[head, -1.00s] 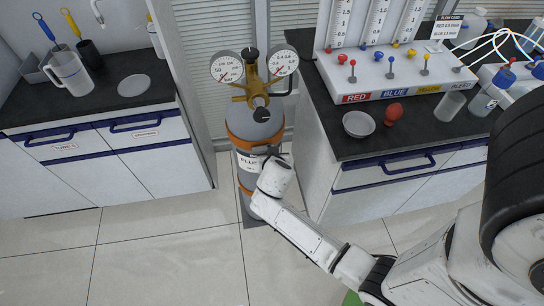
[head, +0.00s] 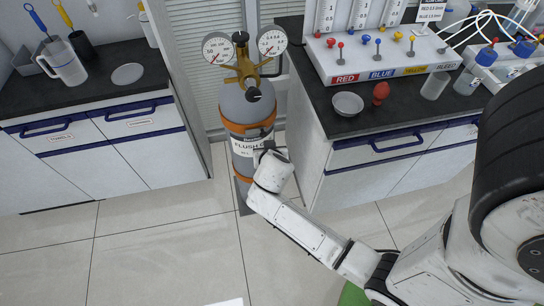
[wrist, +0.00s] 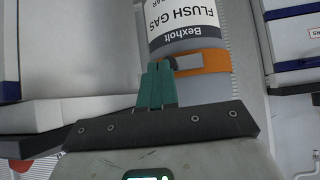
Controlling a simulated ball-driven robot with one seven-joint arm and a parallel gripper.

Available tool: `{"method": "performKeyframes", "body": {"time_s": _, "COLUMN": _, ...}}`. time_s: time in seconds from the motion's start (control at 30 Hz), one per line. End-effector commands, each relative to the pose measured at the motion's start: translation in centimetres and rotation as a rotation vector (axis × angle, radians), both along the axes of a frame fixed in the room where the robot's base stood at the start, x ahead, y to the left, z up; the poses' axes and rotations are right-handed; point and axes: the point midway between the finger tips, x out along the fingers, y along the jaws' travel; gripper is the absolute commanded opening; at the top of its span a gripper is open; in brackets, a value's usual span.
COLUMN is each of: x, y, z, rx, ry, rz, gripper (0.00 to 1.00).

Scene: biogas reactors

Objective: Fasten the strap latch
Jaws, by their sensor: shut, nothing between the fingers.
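A grey gas cylinder (head: 246,104) labelled "FLUSH GAS" stands upright between two counters. An orange strap (head: 262,129) circles it above the label; it also shows in the wrist view (wrist: 214,61). In the wrist view, a small grey metal latch piece (wrist: 187,62) lies on this strap. My gripper (wrist: 158,68) has its teal fingers together, tips at the left end of the latch piece. I cannot tell whether they touch it. The fingers partly hide the strap and the latch's left side. In the head view, my wrist stands in front of the cylinder's right side and mostly hides the fingers.
A brass regulator with two gauges (head: 217,48) tops the cylinder. The right counter holds a valve panel (head: 390,62), a bowl (head: 347,103) and a red bulb (head: 381,92). The left counter holds a jug (head: 65,62). Open tiled floor (head: 165,250) lies in front.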

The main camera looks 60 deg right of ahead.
Motion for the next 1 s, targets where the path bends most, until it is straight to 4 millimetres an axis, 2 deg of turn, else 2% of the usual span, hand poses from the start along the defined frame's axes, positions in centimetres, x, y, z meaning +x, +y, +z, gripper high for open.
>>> {"method": "performKeyframes", "body": {"time_s": 0.43, "x": -2.7, "y": 3.7, "z": 4.1, "rx": 0.001, "ry": -0.002, "rz": 0.001, "gripper": 0.0}}
{"method": "performKeyframes", "body": {"time_s": 1.0, "x": -3.0, "y": 4.1, "z": 4.5, "rx": 0.0, "ry": -0.001, "rz": -0.001, "gripper": 0.0}}
